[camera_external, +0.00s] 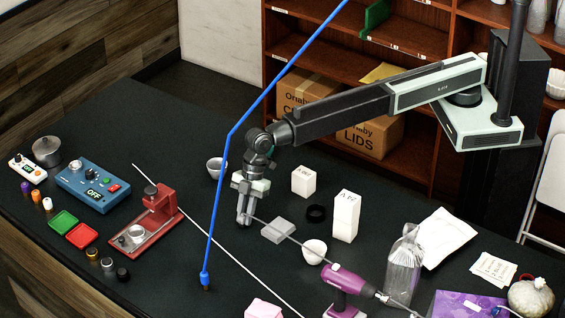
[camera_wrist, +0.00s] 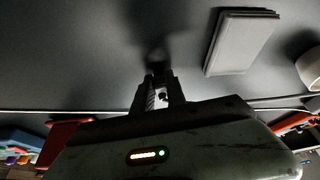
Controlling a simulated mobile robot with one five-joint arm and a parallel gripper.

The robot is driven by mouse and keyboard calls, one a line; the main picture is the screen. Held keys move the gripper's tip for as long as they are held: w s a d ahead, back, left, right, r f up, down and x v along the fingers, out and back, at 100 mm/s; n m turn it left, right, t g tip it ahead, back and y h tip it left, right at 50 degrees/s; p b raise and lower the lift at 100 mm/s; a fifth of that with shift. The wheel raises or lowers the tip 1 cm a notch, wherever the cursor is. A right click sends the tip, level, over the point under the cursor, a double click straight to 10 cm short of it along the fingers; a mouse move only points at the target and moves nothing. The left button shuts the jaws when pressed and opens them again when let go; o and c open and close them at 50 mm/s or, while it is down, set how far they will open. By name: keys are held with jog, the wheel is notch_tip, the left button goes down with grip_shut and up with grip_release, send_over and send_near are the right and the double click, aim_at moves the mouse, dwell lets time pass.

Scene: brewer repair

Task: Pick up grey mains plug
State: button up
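My gripper (camera_external: 244,218) points down low over the dark worktop, left of a flat grey block. In the wrist view its two narrow fingers (camera_wrist: 158,88) are close together; whether they are shut or hold something is too dark to tell. The grey block (camera_external: 278,230) lies on the worktop just right of my fingers, apart from them. In the wrist view the same block (camera_wrist: 242,42) is at the upper right, a rectangular slab with no pins or cord showing. No other thing can be told as a grey mains plug.
A red press (camera_external: 158,212) and blue control box (camera_external: 92,187) stand to the left. A blue pole (camera_external: 218,190) and thin rods cross near my gripper.

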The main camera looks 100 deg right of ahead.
aim_at(242, 216)
grip_shut()
jog(key=shift+r+p, duration=0.5)
notch_tip(242, 216, up, 3)
jog(key=p, duration=0.3)
jog(key=s+d, duration=0.2)
jog(key=s, duration=0.3)
jog(key=s+d, duration=0.2)
jog(key=s, duration=0.3)
jog(key=s+d+r+p, duration=0.1)
jog(key=s+d, duration=0.1)
jog(key=s, duration=0.2)
jog(key=shift+s, duration=0.4)
